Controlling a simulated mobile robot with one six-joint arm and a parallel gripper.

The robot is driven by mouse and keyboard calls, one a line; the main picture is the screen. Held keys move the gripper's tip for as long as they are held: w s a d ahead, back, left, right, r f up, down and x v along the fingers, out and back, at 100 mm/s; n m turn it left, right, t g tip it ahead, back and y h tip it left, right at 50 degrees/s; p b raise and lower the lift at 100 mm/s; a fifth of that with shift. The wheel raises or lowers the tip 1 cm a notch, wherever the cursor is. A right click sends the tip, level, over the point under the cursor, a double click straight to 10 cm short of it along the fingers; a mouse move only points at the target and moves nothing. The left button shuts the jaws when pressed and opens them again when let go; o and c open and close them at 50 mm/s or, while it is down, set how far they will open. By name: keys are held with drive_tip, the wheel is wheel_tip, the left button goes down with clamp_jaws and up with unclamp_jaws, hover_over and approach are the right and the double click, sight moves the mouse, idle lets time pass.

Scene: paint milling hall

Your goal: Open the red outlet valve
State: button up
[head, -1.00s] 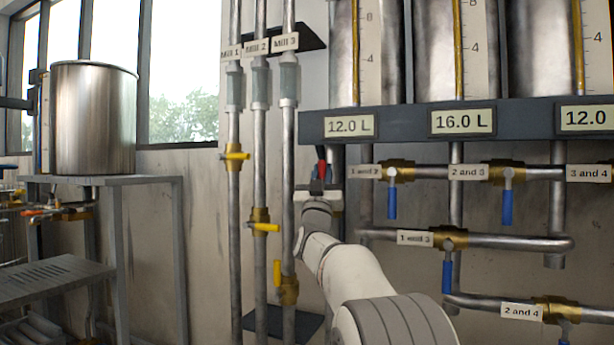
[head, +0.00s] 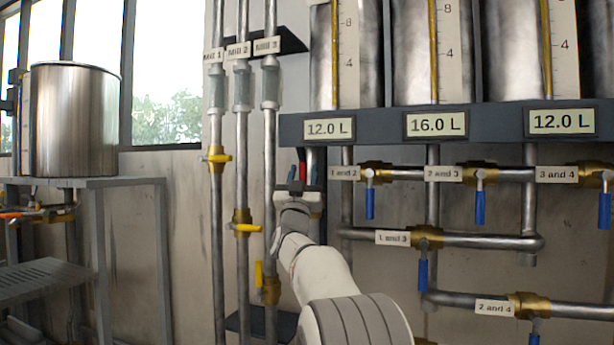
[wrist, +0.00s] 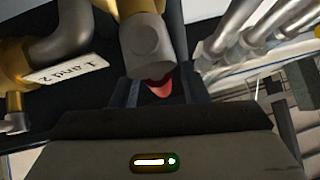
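A red valve handle (head: 302,167) shows beneath the leftmost tank of the wall rack, near the 12.0 L plate. In the wrist view, its rounded red end (wrist: 158,89) shows below a brass-and-grey valve body (wrist: 146,50). My gripper (head: 303,174) is up at this handle, pointing toward the wall. In the wrist view, the dark fingers of my gripper (wrist: 160,94) stand apart, one on each side of the red end. I see no clear contact. Much of the handle is hidden by the valve body and my gripper.
Blue-handled valves such as "1 and 2" (head: 370,200) sit close to the right. Mill pipes with yellow-handled valves (head: 244,228) stand close left. A steel tank (head: 75,120) on a stand, with another red-orange handle (head: 10,215), is far left.

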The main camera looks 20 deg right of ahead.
drive_tip(key=shift+f, duration=0.1)
drive_tip(key=shift+s+a+f, duration=0.1)
drive_tip(key=shift+s+f, duration=0.05)
drive_tip(key=shift+f, duration=0.05)
drive_tip(key=v, duration=0.7)
drive_tip(key=shift+s, duration=0.1)
idle(0.3)
